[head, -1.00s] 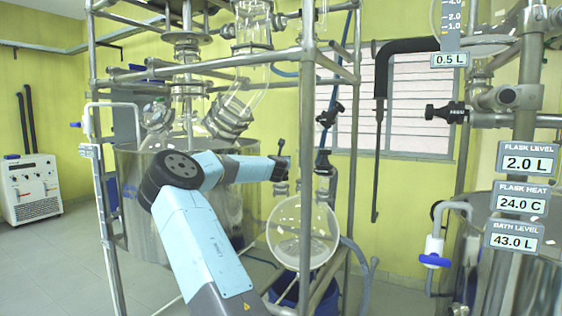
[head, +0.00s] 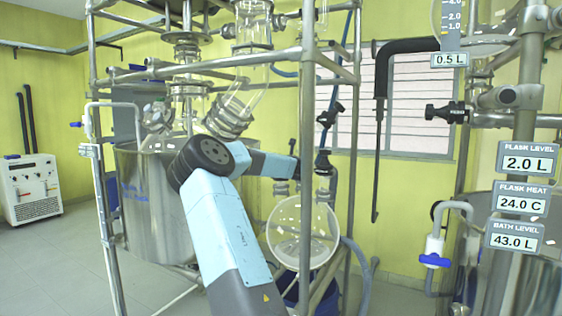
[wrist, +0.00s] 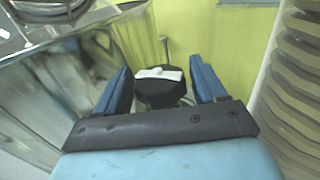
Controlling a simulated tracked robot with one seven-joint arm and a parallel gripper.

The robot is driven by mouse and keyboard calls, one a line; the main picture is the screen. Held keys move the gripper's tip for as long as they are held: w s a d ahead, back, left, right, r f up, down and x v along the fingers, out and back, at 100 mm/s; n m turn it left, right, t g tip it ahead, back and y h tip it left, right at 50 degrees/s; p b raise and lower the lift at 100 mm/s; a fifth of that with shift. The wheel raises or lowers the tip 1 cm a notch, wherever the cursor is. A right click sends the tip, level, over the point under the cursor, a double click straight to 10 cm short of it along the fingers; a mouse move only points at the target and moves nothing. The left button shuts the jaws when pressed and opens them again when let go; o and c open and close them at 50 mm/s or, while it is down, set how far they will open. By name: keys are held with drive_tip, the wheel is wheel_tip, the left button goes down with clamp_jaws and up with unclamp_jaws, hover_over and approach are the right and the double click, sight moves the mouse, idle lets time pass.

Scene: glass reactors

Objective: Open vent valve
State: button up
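In the wrist view, a black knob with a white bar across its top (wrist: 158,88) shows between the two blue fingers of my gripper (wrist: 160,68). It looks like a valve handle; I cannot tell for sure that it is the vent valve. The fingers are apart, with a visible gap on each side of the knob, and I see no contact. In the head view, the end of my arm is beside the glassware above the round flask (head: 302,235); my fingers are mostly hidden there.
A large steel vessel (head: 150,210) stands left of my arm. Metal frame poles (head: 307,120) rise close to the arm's end. A black fitting (head: 328,115) and a blue hose lie behind. Readout labels and a blue-handled valve (head: 434,260) are at the right.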

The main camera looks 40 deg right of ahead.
drive_tip(key=shift+w+a+m+g+h, duration=0.15)
drive_tip(key=shift+m+g+h, duration=0.55)
drive_tip(key=shift+h, duration=0.4)
drive_tip(key=m+g+h, duration=0.3)
drive_tip(key=shift+h, duration=0.4)
drive_tip(key=shift+m+g+h, duration=1.6)
drive_tip(key=shift+m+g, duration=0.4)
drive_tip(key=shift+g, duration=0.5)
drive_tip(key=c, duration=0.7)
drive_tip(key=n+t+y, duration=0.4)
drive_tip(key=t, duration=0.1)
drive_tip(key=n+t+y, duration=0.2)
drive_tip(key=shift+s+d+t, duration=0.25)
drive_tip(key=shift+t, duration=0.05)
drive_tip(key=shift+c, duration=0.2)
drive_tip(key=shift+w+a+n+t+y, duration=0.1)
drive_tip(key=shift+n+t+y, duration=0.95)
drive_tip(key=shift+y, duration=0.55)
